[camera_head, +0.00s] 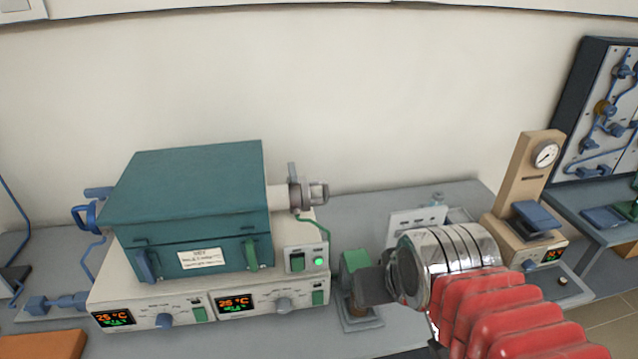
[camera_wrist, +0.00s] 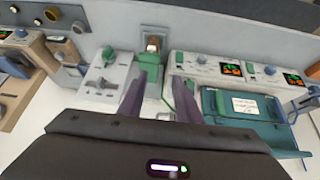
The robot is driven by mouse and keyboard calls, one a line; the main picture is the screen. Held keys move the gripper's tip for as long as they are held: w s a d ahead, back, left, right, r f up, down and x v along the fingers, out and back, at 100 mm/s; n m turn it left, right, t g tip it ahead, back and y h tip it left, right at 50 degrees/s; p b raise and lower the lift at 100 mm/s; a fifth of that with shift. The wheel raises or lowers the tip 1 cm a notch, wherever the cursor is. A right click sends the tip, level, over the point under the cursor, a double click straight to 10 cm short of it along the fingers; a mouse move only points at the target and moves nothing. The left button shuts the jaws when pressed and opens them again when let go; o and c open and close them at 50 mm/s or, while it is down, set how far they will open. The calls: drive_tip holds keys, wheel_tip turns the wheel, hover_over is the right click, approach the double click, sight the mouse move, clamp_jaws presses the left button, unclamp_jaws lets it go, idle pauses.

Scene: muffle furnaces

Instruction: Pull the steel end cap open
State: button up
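The steel end cap (camera_head: 316,192) closes the tube at the right side of the teal furnace (camera_head: 190,205) in the head view. A clamp-like collar and an upright tab sit beside it. My gripper (camera_head: 374,288) is to the right of and nearer than the cap, clearly apart from it, near a green block. In the wrist view my gripper (camera_wrist: 160,88) has its two purple fingers spread, with nothing held between them. The teal furnace (camera_wrist: 245,115) is at the lower right there. I cannot make out the cap in that view; the right finger may hide it.
The furnace rests on a white control unit (camera_head: 165,322) with displays reading 25 °C. A green block on a stand (camera_head: 356,265) is near my gripper. A beige gauge stand (camera_head: 532,180) is at right.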

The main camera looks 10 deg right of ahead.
drive_tip(key=w+f+n+t+y, duration=0.1)
drive_tip(key=w+t, duration=0.4)
drive_tip(key=w, duration=0.9)
drive_tip(key=w+f+n+t+y, duration=0.1)
drive_tip(key=w+f+t+y, duration=0.2)
drive_tip(key=w, duration=1.1)
wheel_tip(320, 180, down, 2)
drive_tip(key=t, duration=0.3)
drive_tip(key=shift+n, duration=0.3)
